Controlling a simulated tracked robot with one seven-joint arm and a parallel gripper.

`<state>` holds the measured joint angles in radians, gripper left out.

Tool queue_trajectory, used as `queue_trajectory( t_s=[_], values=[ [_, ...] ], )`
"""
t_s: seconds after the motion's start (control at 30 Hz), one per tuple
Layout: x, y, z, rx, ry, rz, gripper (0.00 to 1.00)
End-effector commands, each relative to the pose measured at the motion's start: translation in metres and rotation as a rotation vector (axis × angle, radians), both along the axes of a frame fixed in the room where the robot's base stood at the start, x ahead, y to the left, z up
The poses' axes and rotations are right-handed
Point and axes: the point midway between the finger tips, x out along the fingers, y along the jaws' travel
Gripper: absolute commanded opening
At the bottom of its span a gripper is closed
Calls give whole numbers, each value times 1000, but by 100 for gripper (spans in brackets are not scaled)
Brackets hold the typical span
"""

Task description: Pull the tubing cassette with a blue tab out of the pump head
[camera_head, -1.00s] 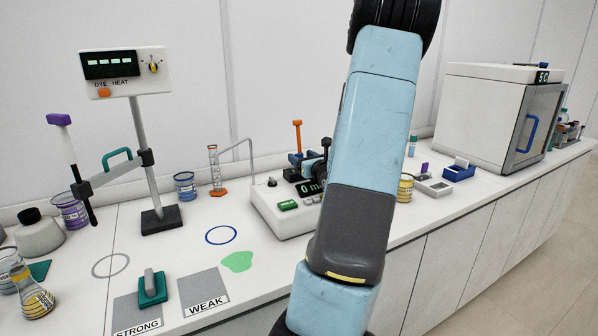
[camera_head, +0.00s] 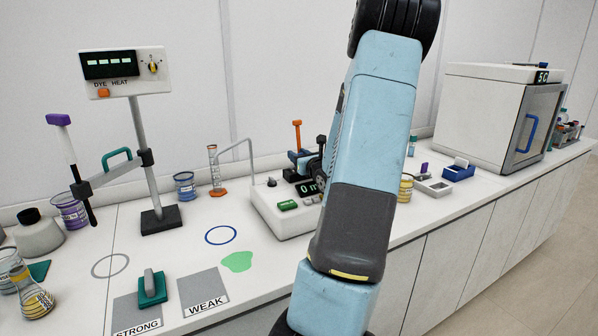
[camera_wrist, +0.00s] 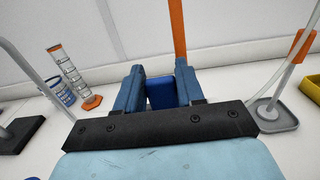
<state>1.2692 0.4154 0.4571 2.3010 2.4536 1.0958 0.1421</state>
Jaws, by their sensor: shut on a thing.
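The white pump (camera_head: 285,212) stands on the bench in the head view, with a dark display, a green button and an upright orange lever (camera_head: 297,135). My arm hides its right part. In the wrist view the orange lever (camera_wrist: 178,30) rises just beyond my gripper (camera_wrist: 160,88). The gripper's two blue fingers are shut on a dark blue block, the blue tab (camera_wrist: 160,94) of the cassette. The rest of the cassette and the pump head are hidden, so I cannot tell how far in it sits.
A measuring cylinder (camera_head: 214,170) and a blue-marked beaker (camera_head: 185,186) stand left of the pump. A bent tube (camera_head: 240,143) rises at the pump's left. A yellow-marked beaker (camera_head: 405,187) and small trays stand right of my arm.

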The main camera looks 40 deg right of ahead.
Motion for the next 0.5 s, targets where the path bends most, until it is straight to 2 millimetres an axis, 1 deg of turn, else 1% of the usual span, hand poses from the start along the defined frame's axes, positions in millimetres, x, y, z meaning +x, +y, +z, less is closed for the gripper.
queue_trajectory(
  t_s=[0.03,0.13,0.17,0.5],
  values=[
    [0,0,0,0,0,0,11],
    [0,0,0,0,0,0,2],
    [0,0,0,0,0,0,0],
    [0,0,2,-1,0,0,0]
  ],
)
